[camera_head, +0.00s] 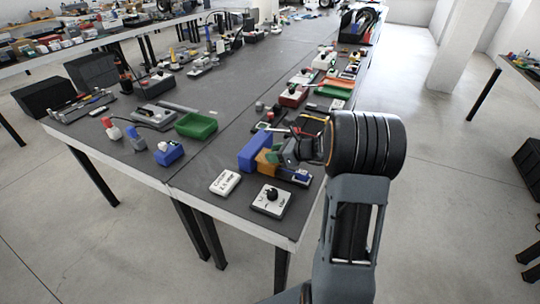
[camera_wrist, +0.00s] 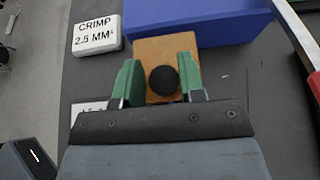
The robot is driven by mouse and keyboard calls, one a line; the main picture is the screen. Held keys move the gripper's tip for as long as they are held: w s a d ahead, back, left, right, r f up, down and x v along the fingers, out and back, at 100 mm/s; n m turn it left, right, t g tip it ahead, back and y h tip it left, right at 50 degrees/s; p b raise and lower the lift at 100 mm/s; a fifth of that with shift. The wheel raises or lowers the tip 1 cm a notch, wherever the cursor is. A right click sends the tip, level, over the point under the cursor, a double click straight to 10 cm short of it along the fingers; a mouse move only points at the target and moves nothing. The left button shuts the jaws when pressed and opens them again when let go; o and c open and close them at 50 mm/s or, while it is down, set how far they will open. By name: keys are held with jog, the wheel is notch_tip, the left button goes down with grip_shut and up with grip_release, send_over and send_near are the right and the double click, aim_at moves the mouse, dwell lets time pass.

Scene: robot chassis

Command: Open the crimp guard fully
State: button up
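The crimp guard appears to be the orange-brown panel (camera_wrist: 164,50) with a round black knob (camera_wrist: 163,80), set against a blue block (camera_wrist: 200,18). In the head view, the orange panel (camera_head: 266,162) stands beside the blue block (camera_head: 254,152) near the table's right edge. A white label box (camera_wrist: 96,34) reading "CRIMP 2.5 MM²" lies left of it. My gripper (camera_wrist: 158,78) has green fingers apart, one on each side of the knob. A thin gap shows on the left; contact on the right is unclear. My gripper partly hides the panel in the head view.
A white box with a black knob (camera_head: 271,200) stands at the table's front edge. A green tray (camera_head: 196,125) is farther left. A red-and-white bar (camera_wrist: 300,40) passes right of the block. Several devices line the table's right side; its middle is mostly clear.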

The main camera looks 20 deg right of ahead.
jog(key=shift+w+a+g+h+p, duration=0.15)
jog(key=shift+g+h+p, duration=0.35)
jog(key=shift+p, duration=1.3)
jog(key=shift+c, duration=0.8)
